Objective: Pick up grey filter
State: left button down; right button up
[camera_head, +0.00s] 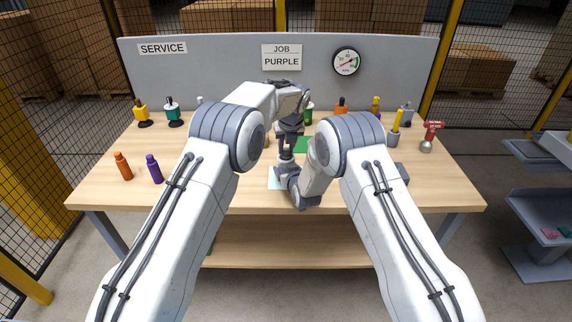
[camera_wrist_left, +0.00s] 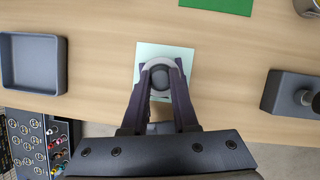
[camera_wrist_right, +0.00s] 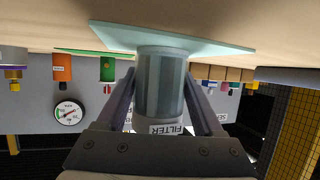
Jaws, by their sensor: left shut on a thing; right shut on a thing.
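The grey filter (camera_wrist_right: 161,85) is a grey cylinder with a white band lettered FILTER. It stands at the pale mint mat (camera_wrist_right: 110,35); I cannot tell whether it touches it. In the left wrist view its round grey top and white rim (camera_wrist_left: 160,64) show from above. My left gripper (camera_wrist_left: 162,72) is shut on it from above. My right gripper (camera_wrist_right: 160,80) is shut on it from the side. In the head view my left gripper (camera_head: 287,148) and right gripper (camera_head: 287,172) meet over the mat (camera_head: 274,182), and the filter is mostly hidden.
A green mat (camera_head: 303,144) lies behind. A grey tray (camera_wrist_left: 62,65) and a grey block (camera_wrist_left: 285,92) flank the pale mat. Orange (camera_head: 122,166) and purple (camera_head: 154,169) bottles stand at left. A grey panel (camera_head: 220,62) closes the back.

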dwell(0.6)
jog(key=o, duration=1.5)
pick_arm(q)
notch_tip(320, 180, up, 10)
pick_arm(e)
jog(key=shift+v, duration=3.45)
